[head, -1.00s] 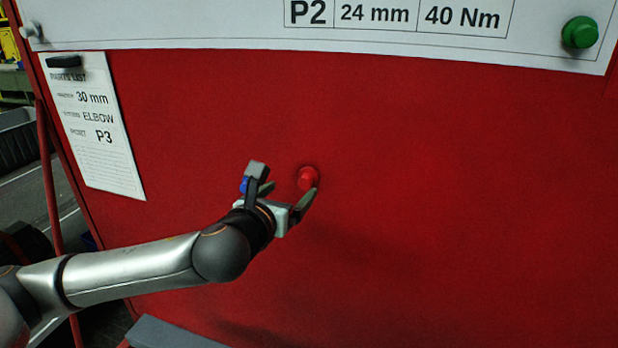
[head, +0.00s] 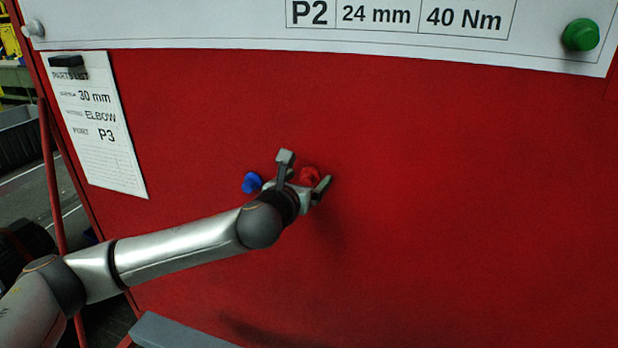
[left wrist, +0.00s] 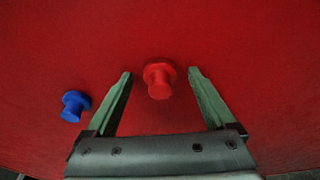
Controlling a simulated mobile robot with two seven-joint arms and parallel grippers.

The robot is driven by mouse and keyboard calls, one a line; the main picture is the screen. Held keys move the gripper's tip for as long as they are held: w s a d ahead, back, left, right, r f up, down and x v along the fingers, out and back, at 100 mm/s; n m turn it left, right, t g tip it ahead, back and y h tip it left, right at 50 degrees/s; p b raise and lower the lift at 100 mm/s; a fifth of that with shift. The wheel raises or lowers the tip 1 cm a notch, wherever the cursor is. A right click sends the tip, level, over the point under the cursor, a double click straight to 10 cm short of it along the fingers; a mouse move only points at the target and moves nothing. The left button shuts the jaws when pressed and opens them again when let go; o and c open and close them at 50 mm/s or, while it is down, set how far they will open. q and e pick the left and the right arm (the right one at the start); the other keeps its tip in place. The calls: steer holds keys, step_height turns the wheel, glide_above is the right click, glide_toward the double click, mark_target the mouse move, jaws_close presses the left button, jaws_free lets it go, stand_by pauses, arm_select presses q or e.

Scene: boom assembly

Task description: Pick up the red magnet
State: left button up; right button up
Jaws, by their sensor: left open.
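The red magnet (head: 309,175) sticks to the upright red panel; in the head view it is partly hidden by my left gripper (head: 305,172). In the left wrist view the red magnet (left wrist: 159,80) shows as a knob between and slightly beyond the two fingertips, with a gap to each finger. My left gripper (left wrist: 160,76) is open and empty, its fingers pointing at the panel. My right gripper is in neither view.
A blue magnet (head: 252,182) sits on the panel just left of my left gripper. A green magnet (head: 580,35) and a white sheet (head: 200,25) are at the top. A parts list (head: 100,150) hangs at left under a black magnet (head: 66,61). The panel (head: 450,200) at right is clear.

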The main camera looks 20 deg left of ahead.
arm_select(q)
jaws_close()
stand_by(0.6)
steer(key=shift+r, duration=0.1)
steer(key=shift+s+r, duration=0.1)
steer(key=shift+r, duration=0.1)
step_height(320, 180, up, 7)
steer(key=shift+s+f, duration=0.1)
steer(key=s+b, duration=1.2)
steer(key=s, duration=0.7)
steer(key=shift+s+a+f, duration=0.2)
steer(key=shift+s+a, duration=0.1)
steer(key=shift+a, duration=0.05)
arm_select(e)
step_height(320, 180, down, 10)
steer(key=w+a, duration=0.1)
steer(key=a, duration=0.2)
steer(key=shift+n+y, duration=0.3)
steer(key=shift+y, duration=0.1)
